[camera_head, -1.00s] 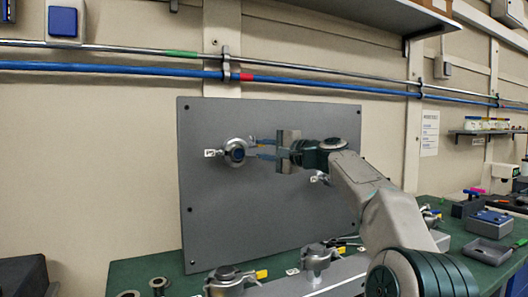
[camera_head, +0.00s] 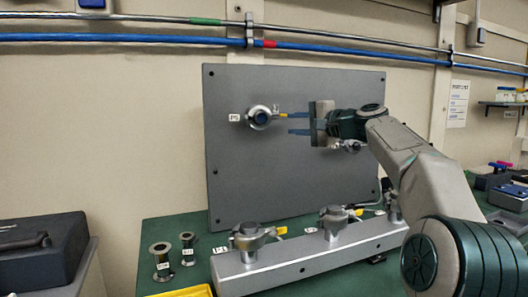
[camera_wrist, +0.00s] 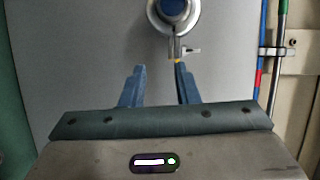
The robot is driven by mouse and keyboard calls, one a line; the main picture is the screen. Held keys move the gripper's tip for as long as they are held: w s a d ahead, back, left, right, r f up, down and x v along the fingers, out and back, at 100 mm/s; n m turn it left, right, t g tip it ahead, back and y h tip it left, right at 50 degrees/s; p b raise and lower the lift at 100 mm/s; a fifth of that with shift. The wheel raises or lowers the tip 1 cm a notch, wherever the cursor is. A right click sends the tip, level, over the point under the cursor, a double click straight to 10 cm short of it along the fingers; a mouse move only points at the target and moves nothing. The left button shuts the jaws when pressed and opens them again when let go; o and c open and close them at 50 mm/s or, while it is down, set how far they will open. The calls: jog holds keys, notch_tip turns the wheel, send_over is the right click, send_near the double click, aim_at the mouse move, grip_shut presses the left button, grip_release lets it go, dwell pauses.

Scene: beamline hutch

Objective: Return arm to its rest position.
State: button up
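My gripper (camera_head: 290,123) is raised in front of the grey upright panel (camera_head: 290,82), with its blue fingers apart and nothing between them. The fingers point left, toward a round metal port with a dark blue centre (camera_head: 260,117) and a small label beside it. In the wrist view my gripper (camera_wrist: 158,70) also shows its two fingers spread, and the port (camera_wrist: 174,12) lies just beyond them. A yellow-tipped clamp lever hangs from the port close to one finger; I cannot tell whether they touch. A second port (camera_head: 348,146) is partly hidden behind my arm.
A grey rail with clamped fittings (camera_head: 295,262) stands on the green bench (camera_head: 160,228) below my arm. Two small labelled metal flanged pieces (camera_head: 161,262), a yellow tray (camera_head: 190,291) and a black case (camera_head: 40,252) are at left. Blue and metal pipes (camera_head: 340,52) cross the wall above.

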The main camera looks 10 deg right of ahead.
jog(key=s+a+f+n+g+h+p, duration=0.45)
jog(key=s+a+f+g+p, duration=0.2)
jog(key=s+a+f, duration=0.5)
jog(key=s+d+f+n+g+h+p, duration=0.1)
jog(key=s+d+f+n+p, duration=0.1)
jog(key=s, duration=0.7)
jog(key=s+d+f+n+g+h+p, duration=0.1)
jog(key=s+f+p, duration=0.3)
jog(key=s, duration=0.5)
jog(key=s+d+f+n+g+h+p, duration=0.2)
jog(key=s+f, duration=0.3)
jog(key=s, duration=0.4)
jog(key=shift+s+d+f+n+h+p, duration=0.15)
jog(key=shift+s+d+n+h+p, duration=0.15)
jog(key=shift+h+p, duration=0.4)
jog(key=shift+g, duration=0.25)
jog(key=c, duration=0.3)
jog(key=shift+a, duration=0.15)
jog(key=shift+c, duration=0.2)
